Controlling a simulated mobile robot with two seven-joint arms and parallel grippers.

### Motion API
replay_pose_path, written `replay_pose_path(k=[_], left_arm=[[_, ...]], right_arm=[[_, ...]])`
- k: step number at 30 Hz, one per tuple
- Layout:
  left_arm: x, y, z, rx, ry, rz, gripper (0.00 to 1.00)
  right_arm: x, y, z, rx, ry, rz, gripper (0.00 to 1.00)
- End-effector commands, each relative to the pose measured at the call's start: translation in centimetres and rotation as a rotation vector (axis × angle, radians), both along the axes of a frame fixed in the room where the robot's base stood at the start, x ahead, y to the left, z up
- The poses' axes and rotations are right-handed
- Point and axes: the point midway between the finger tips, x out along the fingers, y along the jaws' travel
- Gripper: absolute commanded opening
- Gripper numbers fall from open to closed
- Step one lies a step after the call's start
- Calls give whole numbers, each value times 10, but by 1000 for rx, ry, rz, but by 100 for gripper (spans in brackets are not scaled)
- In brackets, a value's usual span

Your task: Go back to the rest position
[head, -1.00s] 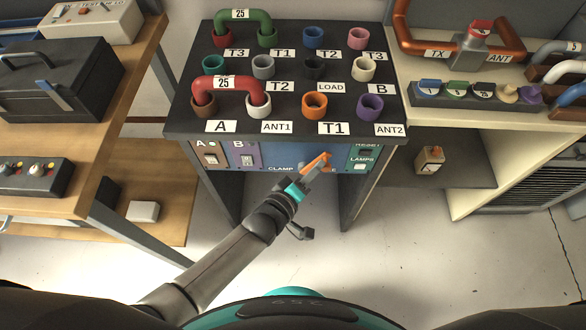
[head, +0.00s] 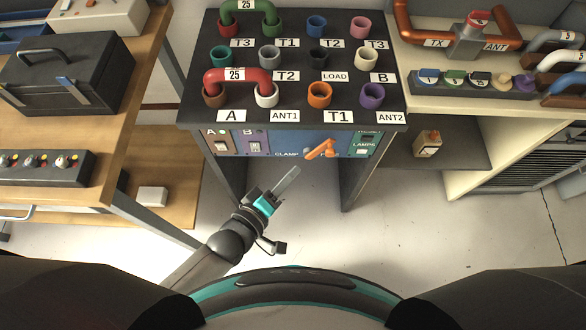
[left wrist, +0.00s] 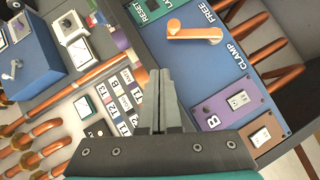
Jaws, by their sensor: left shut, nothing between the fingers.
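My left gripper (head: 286,182) is shut and empty in the head view, below and in front of the patch rack (head: 300,75). Its fingers (left wrist: 158,103) also show together in the left wrist view. The orange clamp handle (head: 320,150) is on the blue front panel, above and to the right of the gripper and apart from it. The handle also shows in the left wrist view (left wrist: 195,34), lying beside the words FREE and CLAMP. My right gripper is not in view.
A wooden bench (head: 125,125) with a dark toolbox (head: 75,75) stands at the left. A cream bench (head: 480,105) with pipes stands at the right. A red link (head: 237,77) and a green link (head: 250,7) sit on the rack. The floor between is clear.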

Motion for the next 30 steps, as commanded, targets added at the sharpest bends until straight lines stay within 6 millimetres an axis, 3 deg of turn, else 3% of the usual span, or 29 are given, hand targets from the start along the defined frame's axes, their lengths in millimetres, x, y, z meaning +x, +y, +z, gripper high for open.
replay_pose_path(k=[14,17,20,23,26,30], left_arm=[[0,0,-1,2,1,0,0],[-1,6,-14,46,10,3,0],[-6,23,-53,177,40,3,0],[-23,54,-112,386,103,-18,0],[-55,88,-174,608,195,-75,0],[-121,131,-247,870,350,-217,0]], right_arm=[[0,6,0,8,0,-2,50],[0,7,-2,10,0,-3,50],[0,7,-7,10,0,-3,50],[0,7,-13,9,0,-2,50],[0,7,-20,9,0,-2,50],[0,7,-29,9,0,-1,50]])
